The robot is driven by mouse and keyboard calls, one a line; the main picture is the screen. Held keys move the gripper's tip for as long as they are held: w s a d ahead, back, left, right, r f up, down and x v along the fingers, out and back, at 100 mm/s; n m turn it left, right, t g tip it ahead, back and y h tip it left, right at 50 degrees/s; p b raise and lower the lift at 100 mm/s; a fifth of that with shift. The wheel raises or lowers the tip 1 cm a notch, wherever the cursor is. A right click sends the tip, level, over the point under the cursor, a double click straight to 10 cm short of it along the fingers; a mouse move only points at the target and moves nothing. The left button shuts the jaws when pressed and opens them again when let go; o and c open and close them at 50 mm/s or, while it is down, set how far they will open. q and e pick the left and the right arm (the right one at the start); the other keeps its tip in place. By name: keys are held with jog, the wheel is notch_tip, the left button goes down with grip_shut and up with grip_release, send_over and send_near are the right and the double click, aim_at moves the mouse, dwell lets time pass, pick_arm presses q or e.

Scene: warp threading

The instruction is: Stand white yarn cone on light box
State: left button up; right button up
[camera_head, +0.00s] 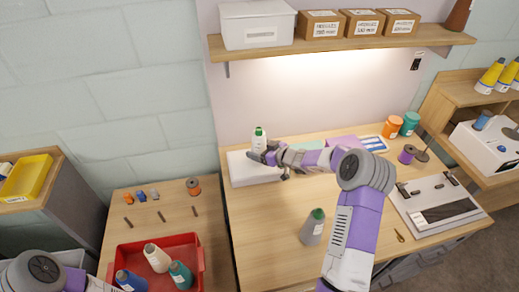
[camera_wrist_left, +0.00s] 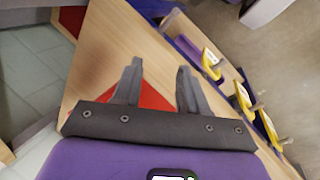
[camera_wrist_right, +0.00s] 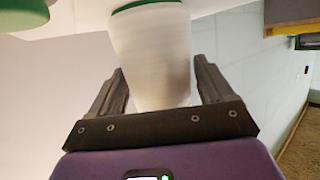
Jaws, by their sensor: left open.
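The white yarn cone (camera_head: 259,140) with a green top stands upright at the back left of the table, on or just over the light box (camera_head: 240,177), a flat white slab. My right gripper (camera_head: 270,154) is low beside the cone. In the right wrist view the cone (camera_wrist_right: 152,60) is between the wide-set fingers (camera_wrist_right: 157,75), very near both. Whether they press on it cannot be told. The cone's foot is partly hidden by my gripper. My left gripper (camera_wrist_left: 158,68) is open and empty; in the head view only its arm shows at the lower left.
A grey cone (camera_head: 313,228) with a green top stands on the front of the table. A red tray (camera_head: 200,262) with several cones is on the lower left table. A shelf (camera_head: 345,43) with boxes is above. A pale device (camera_head: 437,203) is at the right.

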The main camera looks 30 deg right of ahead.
jog(key=shift+o, duration=1.1)
pick_arm(q)
jog(key=shift+r, duration=0.1)
pick_arm(e)
jog(key=shift+r, duration=0.2)
pick_arm(q)
notch_tip(320, 180, up, 2)
jog(key=shift+r+p, duration=0.1)
jog(key=shift+p, duration=1.05)
pick_arm(e)
jog(key=v, duration=1.2)
